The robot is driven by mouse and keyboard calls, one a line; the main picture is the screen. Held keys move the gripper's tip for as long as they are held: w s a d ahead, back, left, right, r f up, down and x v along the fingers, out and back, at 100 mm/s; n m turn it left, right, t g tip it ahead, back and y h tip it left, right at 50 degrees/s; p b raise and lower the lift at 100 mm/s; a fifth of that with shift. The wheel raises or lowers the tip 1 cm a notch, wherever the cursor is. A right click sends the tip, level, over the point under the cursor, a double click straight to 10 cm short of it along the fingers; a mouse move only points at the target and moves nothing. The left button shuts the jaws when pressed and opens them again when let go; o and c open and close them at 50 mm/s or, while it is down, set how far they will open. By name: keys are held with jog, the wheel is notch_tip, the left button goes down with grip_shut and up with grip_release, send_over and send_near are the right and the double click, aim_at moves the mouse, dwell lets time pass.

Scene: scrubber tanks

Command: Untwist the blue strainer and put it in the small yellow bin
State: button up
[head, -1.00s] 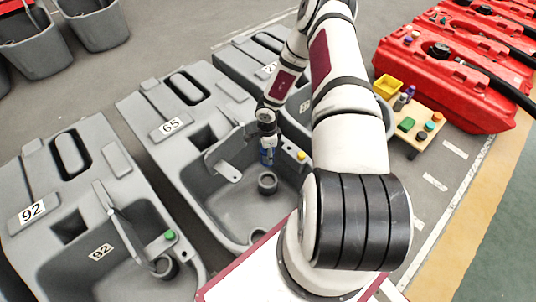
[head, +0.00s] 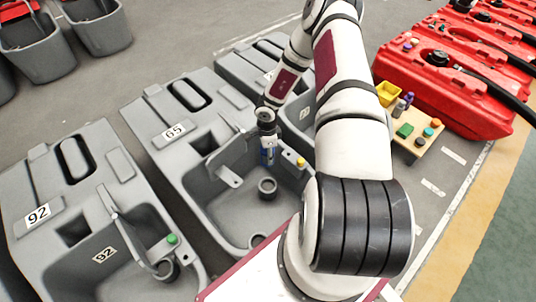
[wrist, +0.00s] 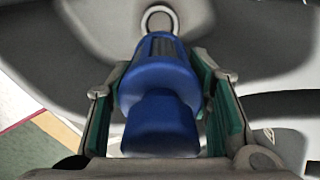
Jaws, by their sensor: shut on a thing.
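The blue strainer (wrist: 160,80) fills the middle of the wrist view, between the green-padded fingers of my gripper (wrist: 160,112). My gripper is shut on it, with a pad on each side. In the head view my gripper (head: 268,150) hangs over the open basin of the grey tank marked 65 (head: 232,207), and a little of the strainer's blue (head: 268,158) shows there. A round grey drain fitting (head: 267,188) stands on the basin floor, apart from the strainer. The small yellow bin (head: 389,93) is on a low wooden table to the right; its inside is mostly hidden.
The wooden table (head: 421,146) also carries small bottles (head: 403,106), a green block (head: 404,130) and round caps. Red tanks (head: 445,75) stand behind it. Tank 92 (head: 90,215) is at left. A grey flap (head: 229,176) and a yellow knob (head: 301,162) are near my gripper.

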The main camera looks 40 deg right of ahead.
jog(key=shift+r+p, duration=1.05)
jog(key=shift+r, duration=0.95)
